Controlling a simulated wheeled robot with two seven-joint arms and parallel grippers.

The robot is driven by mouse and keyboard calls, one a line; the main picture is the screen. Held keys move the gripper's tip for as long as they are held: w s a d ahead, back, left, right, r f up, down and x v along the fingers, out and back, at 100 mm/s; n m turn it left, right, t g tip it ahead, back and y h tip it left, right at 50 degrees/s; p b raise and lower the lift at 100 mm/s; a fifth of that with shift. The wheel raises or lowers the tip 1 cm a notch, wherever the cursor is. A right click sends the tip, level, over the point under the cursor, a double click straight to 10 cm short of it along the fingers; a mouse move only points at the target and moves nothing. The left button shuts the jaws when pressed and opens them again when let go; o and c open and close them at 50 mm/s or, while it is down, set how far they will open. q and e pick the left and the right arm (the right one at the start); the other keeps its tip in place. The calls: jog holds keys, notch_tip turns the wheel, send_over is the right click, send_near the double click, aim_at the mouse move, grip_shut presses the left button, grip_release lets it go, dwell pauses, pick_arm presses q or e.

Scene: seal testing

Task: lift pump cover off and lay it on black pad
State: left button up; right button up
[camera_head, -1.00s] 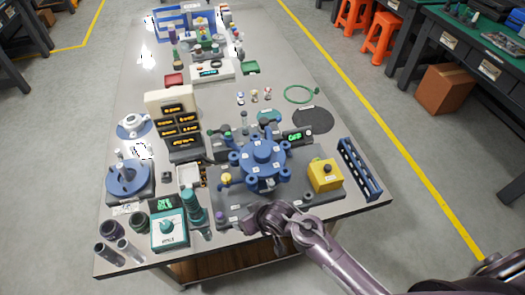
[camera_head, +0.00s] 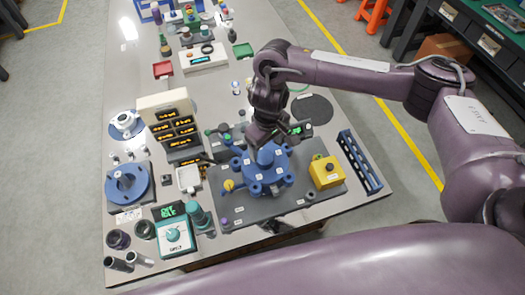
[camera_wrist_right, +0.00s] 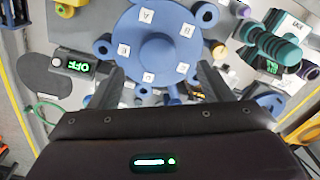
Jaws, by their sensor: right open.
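The blue round pump cover (camera_head: 262,172) sits on the blue pump body on a dark grey base plate (camera_head: 235,212). In the right wrist view, the cover (camera_wrist_right: 155,48) shows white letter labels and a raised centre. My right gripper (camera_head: 266,143) is above the cover, pointing down. In the right wrist view, its two open fingers (camera_wrist_right: 162,80) are apart at the cover's near edge, with nothing held. The round black pad (camera_head: 312,108) lies bare on the table behind and right of the pump; it also shows in the wrist view (camera_wrist_right: 42,82). My left gripper is out of view.
A yellow box (camera_head: 326,173) stands right of the pump, beside a blue slotted rack (camera_head: 360,162). A small green-lit display (camera_head: 298,130) stands between pump and pad. A cream display tower (camera_head: 165,103) and a teal dial box (camera_head: 175,238) stand to the left.

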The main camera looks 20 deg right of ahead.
aim_at(265, 157)
jog(key=shift+w+d, duration=0.3)
jog(key=shift+d, duration=0.1)
jog(key=shift+w+a+f+b, duration=0.1)
jog(key=shift+w+f+b, duration=0.1)
jog(key=shift+f, duration=0.4)
jog(key=shift+w+f+b, duration=0.1)
jog(key=shift+w+f, duration=0.1)
jog(key=shift+f, duration=0.35)
jog(key=f, duration=0.1)
jog(key=f+p, duration=0.1)
jog(key=f, duration=0.1)
jog(key=f+p, duration=0.1)
jog(key=shift+s+a+f, duration=0.25)
jog(key=shift+s+a, duration=0.1)
jog(key=shift+a, duration=0.05)
jog(key=shift+w+f, duration=0.15)
jog(key=shift+f, duration=0.2)
jog(key=c, duration=1.4)
jog(key=shift+r, duration=0.15)
jog(key=shift+c, duration=0.4)
